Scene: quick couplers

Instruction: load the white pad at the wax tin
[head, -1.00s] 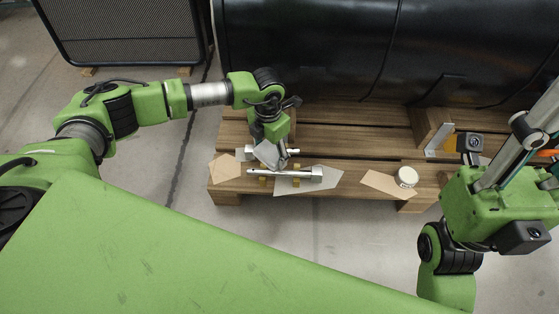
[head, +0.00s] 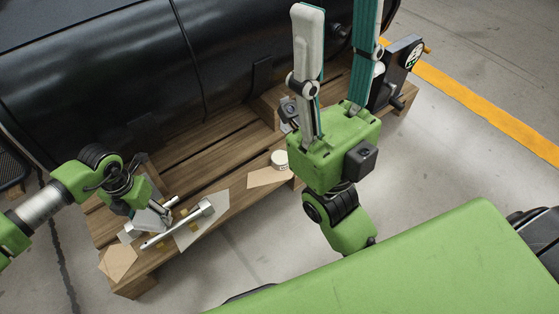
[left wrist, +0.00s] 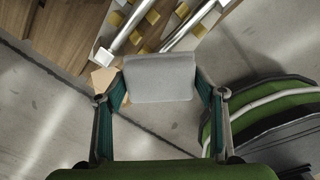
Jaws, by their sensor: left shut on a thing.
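My left gripper (head: 153,212) is shut on the white pad (left wrist: 160,78), a pale grey-white block that spans between its two fingers in the left wrist view. In the head view the pad (head: 150,219) shows small at the fingertips, beside the silver couplers; its height above the pallet is hard to tell. The wax tin (head: 280,157), small, round and white-lidded, stands on the pallet to the right, well apart from the pad. My right gripper (head: 335,55) points up, its fingers apart and empty, just right of the tin.
A silver coupler rod (head: 180,225) rests on yellow supports over a grey sheet (head: 216,209). Brown sheets lie by the tin (head: 264,178) and at the pallet's left end (head: 117,262). A black tank (head: 110,75) stands behind the wooden pallet (head: 215,150).

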